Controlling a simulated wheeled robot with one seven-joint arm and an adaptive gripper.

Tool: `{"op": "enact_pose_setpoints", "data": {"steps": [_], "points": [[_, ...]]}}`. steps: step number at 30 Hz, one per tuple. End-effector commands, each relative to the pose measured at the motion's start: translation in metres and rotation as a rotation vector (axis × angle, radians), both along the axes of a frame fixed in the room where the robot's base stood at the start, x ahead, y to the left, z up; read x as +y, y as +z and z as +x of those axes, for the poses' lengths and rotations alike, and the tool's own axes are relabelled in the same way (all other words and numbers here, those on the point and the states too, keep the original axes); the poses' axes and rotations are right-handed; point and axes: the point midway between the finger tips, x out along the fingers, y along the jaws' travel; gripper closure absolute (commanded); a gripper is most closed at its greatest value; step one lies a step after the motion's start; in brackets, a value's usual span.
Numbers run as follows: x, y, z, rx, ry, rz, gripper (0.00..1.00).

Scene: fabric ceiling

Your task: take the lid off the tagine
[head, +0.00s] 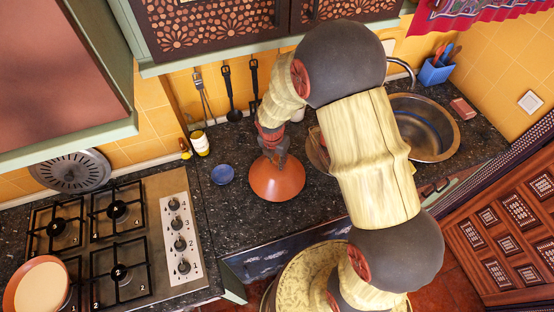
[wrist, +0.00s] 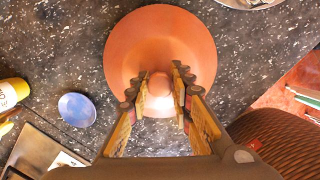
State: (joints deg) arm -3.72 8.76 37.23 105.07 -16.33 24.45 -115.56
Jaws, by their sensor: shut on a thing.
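The terracotta cone-shaped tagine lid (head: 277,182) is on or just above the dark speckled counter, right of the hob. It fills the upper middle of the wrist view (wrist: 160,40), with its knob (wrist: 158,84) towards me. My gripper (head: 277,157) points down from above. In the wrist view its two fingers (wrist: 159,76) are on either side of the knob and shut on it.
A small blue bowl (head: 222,174) and a yellow-and-white jar (head: 201,143) are left of the lid. A brown round item (head: 316,150) is partly hidden behind my arm. The gas hob (head: 150,220) is left, the sink (head: 428,128) right. Utensils (head: 228,90) hang behind.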

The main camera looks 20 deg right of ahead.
Motion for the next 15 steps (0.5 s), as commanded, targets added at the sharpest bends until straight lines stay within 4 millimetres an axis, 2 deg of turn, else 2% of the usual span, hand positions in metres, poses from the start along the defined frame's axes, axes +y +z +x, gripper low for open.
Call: {"op": "enact_pose_setpoints", "data": {"steps": [15], "points": [[0.0001,-0.0086,0.0005,0.000,-0.001,0.000,1.00]]}}
